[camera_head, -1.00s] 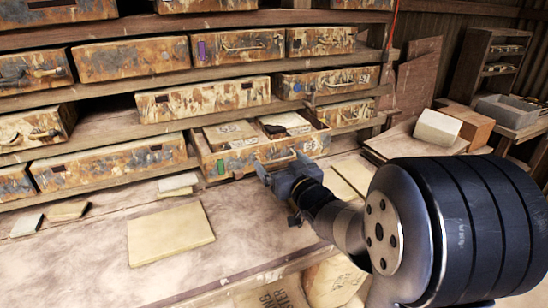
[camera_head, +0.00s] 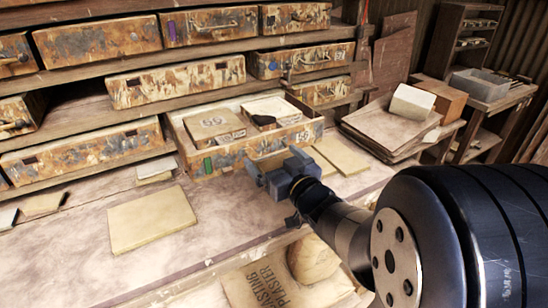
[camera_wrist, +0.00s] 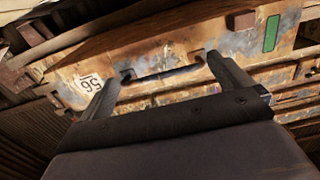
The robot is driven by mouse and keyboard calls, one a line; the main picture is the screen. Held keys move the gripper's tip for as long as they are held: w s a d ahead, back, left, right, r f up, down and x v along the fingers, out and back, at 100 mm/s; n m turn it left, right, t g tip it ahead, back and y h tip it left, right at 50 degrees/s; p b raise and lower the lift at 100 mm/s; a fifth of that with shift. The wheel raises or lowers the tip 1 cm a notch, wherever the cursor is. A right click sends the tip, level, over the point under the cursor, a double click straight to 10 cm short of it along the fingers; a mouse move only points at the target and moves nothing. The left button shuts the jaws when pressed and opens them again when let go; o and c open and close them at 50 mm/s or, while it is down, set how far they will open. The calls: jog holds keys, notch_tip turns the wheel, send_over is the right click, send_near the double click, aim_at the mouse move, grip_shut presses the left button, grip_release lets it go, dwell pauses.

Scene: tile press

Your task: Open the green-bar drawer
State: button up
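The green-bar drawer (camera_head: 232,157) has a rusty, paint-flaked front with a green bar (camera_head: 208,165) at its left. It stands well out of the rack, and its inside shows from above. In the wrist view the drawer front (camera_wrist: 150,58) is upside down, with its green bar (camera_wrist: 271,33) at upper right. Its dark handle (camera_wrist: 165,73) lies across the gap between my fingers. My gripper (camera_head: 275,167) is open just in front of the drawer front, its fingers spread near the handle's two ends. I cannot tell whether they touch it.
Inside the drawer lie pale blocks (camera_head: 213,124) and a small dark piece. Closed-looking drawers fill the rack around it, one with a purple bar (camera_head: 171,31). A flat tile (camera_head: 150,218) lies on the bench (camera_head: 85,225). Stacked boards (camera_head: 385,125) stand to the right.

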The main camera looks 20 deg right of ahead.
jog(key=shift+r, duration=0.1)
jog(key=s+d+p, duration=0.1)
jog(key=s+d, duration=0.1)
jog(key=s, duration=0.8)
jog(key=shift+s, duration=0.35)
jog(key=shift+w, duration=0.15)
jog(key=w+a+b, duration=0.1)
jog(key=w+a, duration=0.1)
jog(key=w, duration=0.8)
jog(key=shift+w, duration=0.25)
